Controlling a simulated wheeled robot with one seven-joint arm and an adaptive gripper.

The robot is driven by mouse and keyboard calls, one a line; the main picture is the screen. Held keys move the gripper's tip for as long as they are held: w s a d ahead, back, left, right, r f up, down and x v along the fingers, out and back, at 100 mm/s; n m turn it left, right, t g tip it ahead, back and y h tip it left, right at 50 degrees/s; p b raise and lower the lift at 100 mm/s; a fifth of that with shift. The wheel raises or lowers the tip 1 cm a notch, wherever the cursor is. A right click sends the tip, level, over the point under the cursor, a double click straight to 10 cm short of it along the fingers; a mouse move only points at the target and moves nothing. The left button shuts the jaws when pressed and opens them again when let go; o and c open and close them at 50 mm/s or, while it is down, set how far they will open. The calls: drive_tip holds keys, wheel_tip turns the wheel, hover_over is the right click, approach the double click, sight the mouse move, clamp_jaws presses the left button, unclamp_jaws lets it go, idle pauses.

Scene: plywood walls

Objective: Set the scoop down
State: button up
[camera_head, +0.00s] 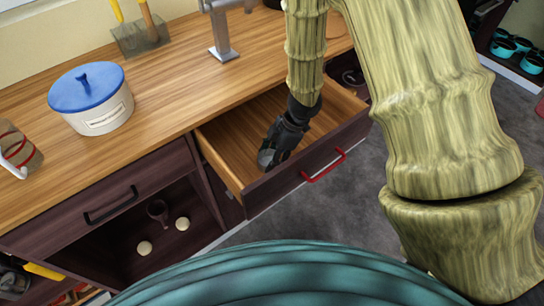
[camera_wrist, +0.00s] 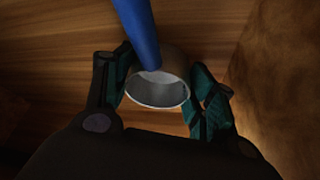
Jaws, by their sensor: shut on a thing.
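The scoop (camera_wrist: 158,92) shows in the wrist view as a round metallic cup with a blue handle (camera_wrist: 138,30) rising to the top of the picture. My gripper (camera_wrist: 163,72) is shut on the cup, one finger on each side. In the head view my gripper (camera_head: 273,152) points down into an open drawer (camera_head: 232,132) with a wooden inside. The scoop is mostly hidden there by the gripper. Wood grain lies behind the scoop in the wrist view. I cannot tell whether the scoop touches the drawer floor.
The drawer front (camera_head: 310,160) carries a red handle (camera_head: 324,166). A white canister with a blue lid (camera_head: 92,98) and a grey metal stand (camera_head: 222,40) are on the wooden counter (camera_head: 160,90). An open compartment below holds a dark cup (camera_head: 158,211) and two pale round things (camera_head: 182,224).

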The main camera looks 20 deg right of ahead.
drive_tip(key=o, duration=0.8)
drive_tip(key=shift+f, duration=0.1)
drive_tip(key=shift+c, duration=0.2)
drive_tip(key=v, duration=1.2)
drive_tip(key=shift+p, duration=0.35)
